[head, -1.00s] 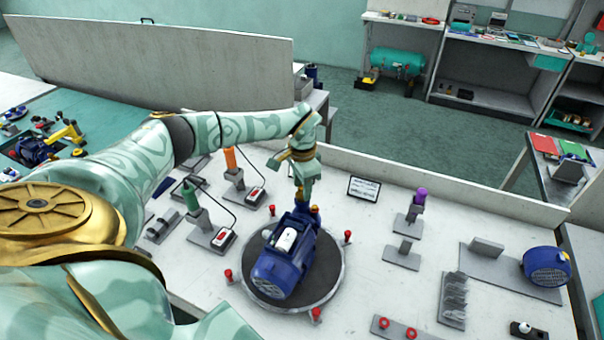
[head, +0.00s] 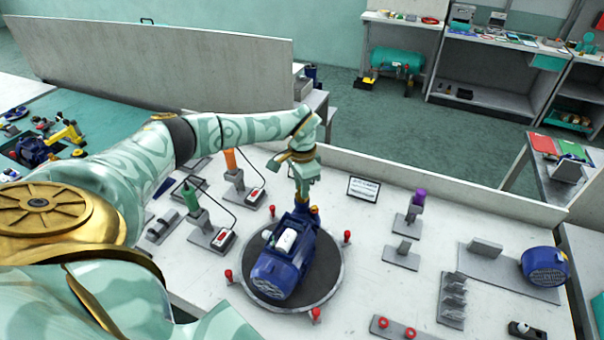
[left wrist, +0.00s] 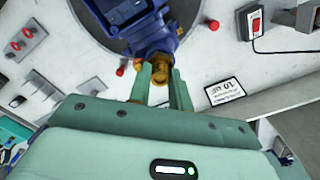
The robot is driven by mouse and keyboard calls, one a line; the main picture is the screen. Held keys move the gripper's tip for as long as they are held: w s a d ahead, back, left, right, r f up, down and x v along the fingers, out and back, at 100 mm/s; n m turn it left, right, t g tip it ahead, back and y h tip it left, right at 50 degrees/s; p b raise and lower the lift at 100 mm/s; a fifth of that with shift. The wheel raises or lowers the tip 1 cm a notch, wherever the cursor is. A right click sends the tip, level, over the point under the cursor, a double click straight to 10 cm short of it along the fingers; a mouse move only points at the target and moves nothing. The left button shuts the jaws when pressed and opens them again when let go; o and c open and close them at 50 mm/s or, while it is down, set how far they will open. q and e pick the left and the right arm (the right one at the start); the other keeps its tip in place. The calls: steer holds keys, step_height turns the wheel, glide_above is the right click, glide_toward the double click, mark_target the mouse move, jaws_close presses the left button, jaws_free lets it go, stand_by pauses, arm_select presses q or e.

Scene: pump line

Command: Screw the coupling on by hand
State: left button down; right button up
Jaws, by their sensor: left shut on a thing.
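The blue pump (head: 283,262) sits on a round dark turntable (head: 330,275) on the white bench. In the left wrist view its blue body (left wrist: 145,35) is at the top, with a brass coupling (left wrist: 161,66) at its near end. My left gripper (left wrist: 160,84) has its two fingers on either side of the coupling and is shut on it. In the head view my left gripper (head: 302,194) reaches down at the far end of the pump; its fingertips are hard to make out. The coupling's threads are hidden. My right gripper is in neither current view.
Red knobs (head: 347,236) stand around the turntable. Orange-handled (head: 230,160) and green-handled (head: 190,195) tools stand in holders to the left. A small sign (head: 364,188) stands behind right. A blue motor (head: 545,266) lies at far right.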

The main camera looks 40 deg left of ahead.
stand_by(0.4)
arm_select(q)
steer(key=shift+r+m+p, duration=0.1)
steer(key=shift+m+p, duration=0.65)
steer(key=shift+m, duration=0.75)
steer(key=shift+f, duration=0.2)
steer(key=shift+r+m+p, duration=0.15)
steer(key=shift+m+p, duration=0.35)
steer(key=shift+m, duration=1.1)
steer(key=shift+f+m, duration=0.2)
steer(key=shift+m, duration=0.2)
